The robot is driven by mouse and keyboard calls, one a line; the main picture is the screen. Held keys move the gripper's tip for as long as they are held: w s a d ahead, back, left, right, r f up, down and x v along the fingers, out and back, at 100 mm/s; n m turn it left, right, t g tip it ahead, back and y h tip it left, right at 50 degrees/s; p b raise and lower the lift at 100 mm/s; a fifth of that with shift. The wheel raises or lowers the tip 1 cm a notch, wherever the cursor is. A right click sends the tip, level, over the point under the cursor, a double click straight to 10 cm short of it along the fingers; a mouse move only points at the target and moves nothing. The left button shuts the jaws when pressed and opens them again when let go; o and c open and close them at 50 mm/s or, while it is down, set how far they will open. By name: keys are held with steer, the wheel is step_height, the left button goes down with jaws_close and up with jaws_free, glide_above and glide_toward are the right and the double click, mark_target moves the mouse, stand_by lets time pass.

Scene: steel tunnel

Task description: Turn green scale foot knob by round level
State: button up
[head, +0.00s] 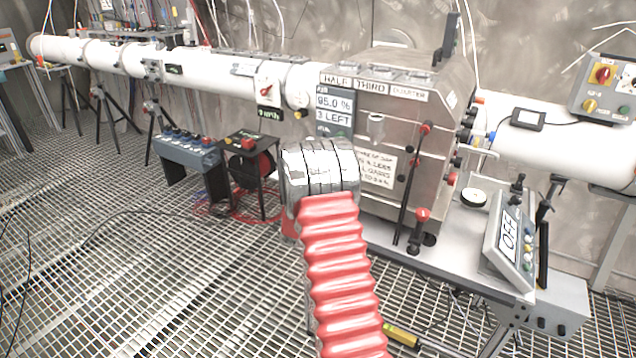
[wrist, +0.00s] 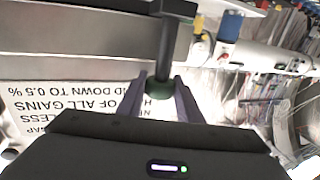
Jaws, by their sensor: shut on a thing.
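In the wrist view a dark green round knob (wrist: 158,89) sits at the end of a black bar (wrist: 168,45). My gripper (wrist: 159,84) is shut on this knob, with one finger on each side. I cannot tell whether it is a scale foot knob. Behind it is a white sign with upside-down lettering (wrist: 60,103), like the sign on the steel box (head: 376,178) in the head view. There my arm hides the gripper and the green knob. A small round white-topped thing (head: 473,198) stands on the bench; I cannot tell whether it is the round level.
The steel box (head: 450,110) carries black levers with red knobs (head: 422,214). A tilted panel reading OFF (head: 508,238) stands at the bench's right. A long white pipe (head: 215,75) runs along the wall. The grating floor (head: 150,270) at left is mostly clear.

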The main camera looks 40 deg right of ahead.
steer(key=shift+m+g+h, duration=0.5)
steer(key=shift+m+g, duration=0.1)
steer(key=shift+g, duration=0.2)
steer(key=shift+d+r, duration=0.1)
steer(key=shift+d, duration=0.05)
steer(key=o, duration=0.8)
steer(key=shift+c, duration=0.2)
steer(key=shift+s+a, duration=0.2)
steer(key=shift+a, duration=0.3)
steer(key=v, duration=1.2)
steer(key=shift+a, duration=0.45)
